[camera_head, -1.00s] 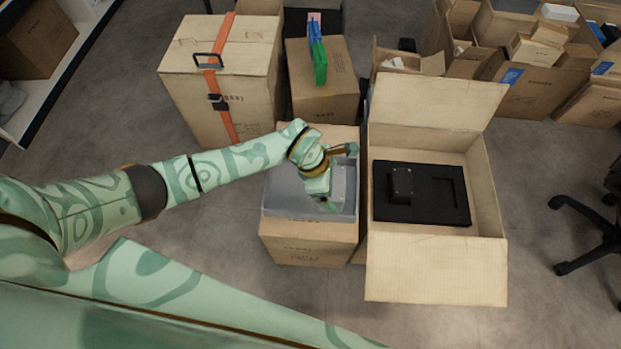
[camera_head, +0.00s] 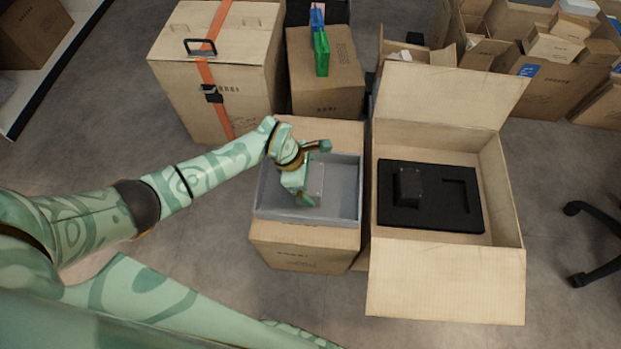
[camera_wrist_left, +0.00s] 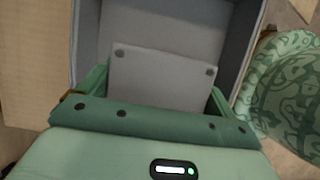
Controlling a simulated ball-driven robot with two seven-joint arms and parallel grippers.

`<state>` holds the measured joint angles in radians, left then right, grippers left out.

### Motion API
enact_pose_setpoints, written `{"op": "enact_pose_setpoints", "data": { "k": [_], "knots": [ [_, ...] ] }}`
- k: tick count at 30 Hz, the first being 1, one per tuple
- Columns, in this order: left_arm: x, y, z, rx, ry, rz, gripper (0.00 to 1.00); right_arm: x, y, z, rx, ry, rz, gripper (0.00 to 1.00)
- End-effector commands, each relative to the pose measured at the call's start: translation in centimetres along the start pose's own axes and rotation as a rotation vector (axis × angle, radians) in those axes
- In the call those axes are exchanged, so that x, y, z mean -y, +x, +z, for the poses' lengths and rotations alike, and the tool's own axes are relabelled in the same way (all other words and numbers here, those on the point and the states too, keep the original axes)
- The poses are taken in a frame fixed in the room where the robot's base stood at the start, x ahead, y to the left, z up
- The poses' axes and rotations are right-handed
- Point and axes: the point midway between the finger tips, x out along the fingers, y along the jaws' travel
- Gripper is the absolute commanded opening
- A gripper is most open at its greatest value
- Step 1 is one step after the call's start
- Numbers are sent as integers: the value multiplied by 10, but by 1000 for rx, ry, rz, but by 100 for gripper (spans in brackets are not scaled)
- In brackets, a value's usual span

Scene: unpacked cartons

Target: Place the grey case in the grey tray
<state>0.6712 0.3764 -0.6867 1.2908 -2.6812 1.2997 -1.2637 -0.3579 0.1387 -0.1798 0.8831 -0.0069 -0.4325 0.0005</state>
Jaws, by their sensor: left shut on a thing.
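The grey case (camera_wrist_left: 160,78) is a flat light-grey piece with dark dots at its corners, held between the fingers of my left gripper (camera_head: 303,186). In the head view the case (camera_head: 317,178) shows only partly, beside the fingers. The grey tray (camera_head: 335,216) is an open shallow box on top of a cardboard carton. The gripper and case are over or inside the tray's left-middle part; I cannot tell if the case touches its floor. The tray's walls (camera_wrist_left: 88,42) surround the case in the wrist view. My right gripper is not in view.
An open carton (camera_head: 445,290) with a black foam insert (camera_head: 440,218) holding a dark block stands just right of the tray. A strapped carton (camera_head: 190,100) and a carton (camera_head: 335,85) with coloured boxes stand behind. The tray's right part is bare.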

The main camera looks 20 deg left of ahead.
Motion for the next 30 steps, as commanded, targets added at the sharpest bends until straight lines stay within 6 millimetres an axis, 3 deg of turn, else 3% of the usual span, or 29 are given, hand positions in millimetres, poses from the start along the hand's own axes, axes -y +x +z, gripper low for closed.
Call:
{"op": "enact_pose_setpoints", "data": {
  "k": [3,4,5,14,24,30],
  "knots": [
    [0,3,-1,0,0,1,65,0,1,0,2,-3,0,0],
    [0,4,-2,-1,0,0,94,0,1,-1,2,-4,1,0],
    [0,3,-1,0,0,1,100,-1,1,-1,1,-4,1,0],
    [0,-3,1,1,0,1,100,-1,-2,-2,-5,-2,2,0],
    [-2,-80,3,0,4,10,100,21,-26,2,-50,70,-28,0],
    [-1,-113,2,0,2,5,100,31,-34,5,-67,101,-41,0]
  ]
}}
